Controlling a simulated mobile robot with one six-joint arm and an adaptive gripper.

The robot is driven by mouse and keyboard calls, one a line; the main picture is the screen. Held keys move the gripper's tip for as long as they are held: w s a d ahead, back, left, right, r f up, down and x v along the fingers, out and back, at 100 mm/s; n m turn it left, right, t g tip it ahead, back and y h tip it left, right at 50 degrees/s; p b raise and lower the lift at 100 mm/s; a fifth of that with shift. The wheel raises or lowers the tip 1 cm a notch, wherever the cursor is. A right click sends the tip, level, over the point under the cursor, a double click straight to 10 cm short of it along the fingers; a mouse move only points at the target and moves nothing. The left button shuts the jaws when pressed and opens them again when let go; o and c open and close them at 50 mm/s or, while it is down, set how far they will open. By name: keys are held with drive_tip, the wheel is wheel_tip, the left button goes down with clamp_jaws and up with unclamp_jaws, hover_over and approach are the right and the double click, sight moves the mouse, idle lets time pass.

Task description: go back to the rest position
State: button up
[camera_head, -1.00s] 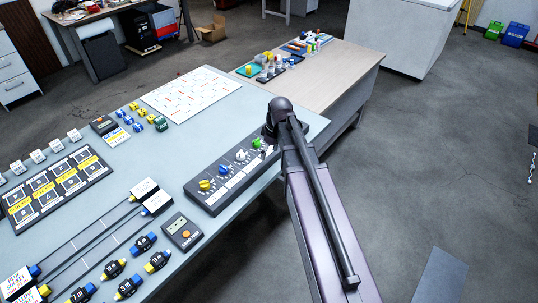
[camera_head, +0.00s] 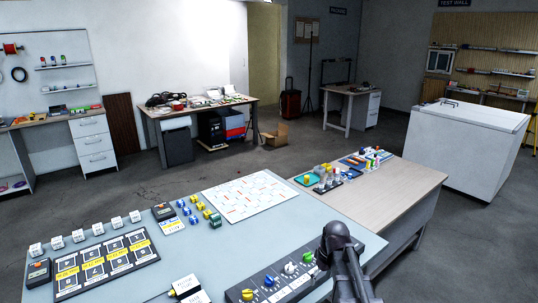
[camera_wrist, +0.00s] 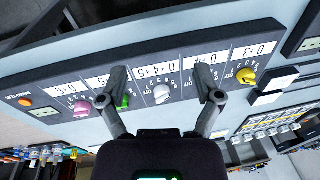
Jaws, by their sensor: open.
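In the wrist view my gripper (camera_wrist: 160,78) is open, its two dark fingers apart with nothing between them. It is over a dark knob panel (camera_wrist: 60,62), which appears upside down there. A white knob (camera_wrist: 161,94) shows between the fingers, a green knob (camera_wrist: 125,101) is partly covered by the left finger, and pink (camera_wrist: 82,107) and yellow (camera_wrist: 246,75) knobs lie outside them. In the head view my arm rises at the bottom, right of the panel (camera_head: 272,294); the gripper itself cannot be made out. A blue knob (camera_head: 268,281) also shows there.
The panel sits on a pale blue table (camera_head: 225,250) with a white printed sheet (camera_head: 250,196) and a black card board (camera_head: 105,264). A wooden table (camera_head: 400,185) with small items adjoins it. A white chest (camera_head: 465,155) stands behind right.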

drive_tip(key=s+a+m+h, duration=0.1)
drive_tip(key=s+m, duration=0.5)
drive_tip(key=s, duration=0.4)
drive_tip(key=shift+s+h, duration=0.25)
drive_tip(key=shift+h, duration=0.05)
drive_tip(key=shift+f, duration=0.1)
idle(0.8)
